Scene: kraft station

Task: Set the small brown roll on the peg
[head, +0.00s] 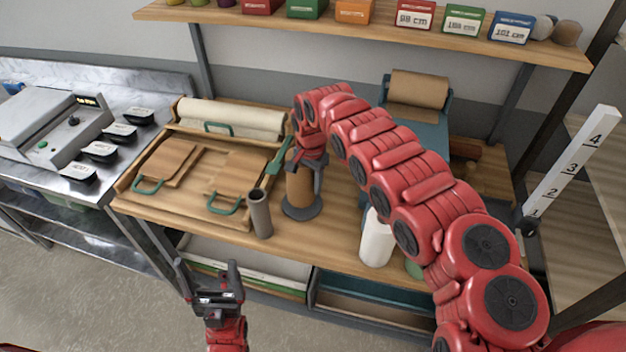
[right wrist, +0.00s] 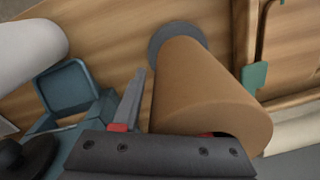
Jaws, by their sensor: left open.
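The small brown roll (head: 299,187) stands upright over a dark round base (head: 302,211) on the wooden bench. In the right wrist view the roll (right wrist: 205,90) covers part of the base disc (right wrist: 178,35); any peg inside is hidden. My right gripper (head: 308,172) is at the roll's top. One finger lies outside, close against or beside the wall; the other is mostly hidden at the hollow end, so I cannot tell whether they grip. My left gripper (head: 210,277) is open and empty, in front of the bench and apart from the roll.
A grey tube (head: 260,212) stands just left of the base. A white roll (head: 377,240) stands to the right, near my right arm. Brown boards with green handles (head: 224,206) lie left. A teal dispenser with a brown paper roll (head: 418,89) is behind.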

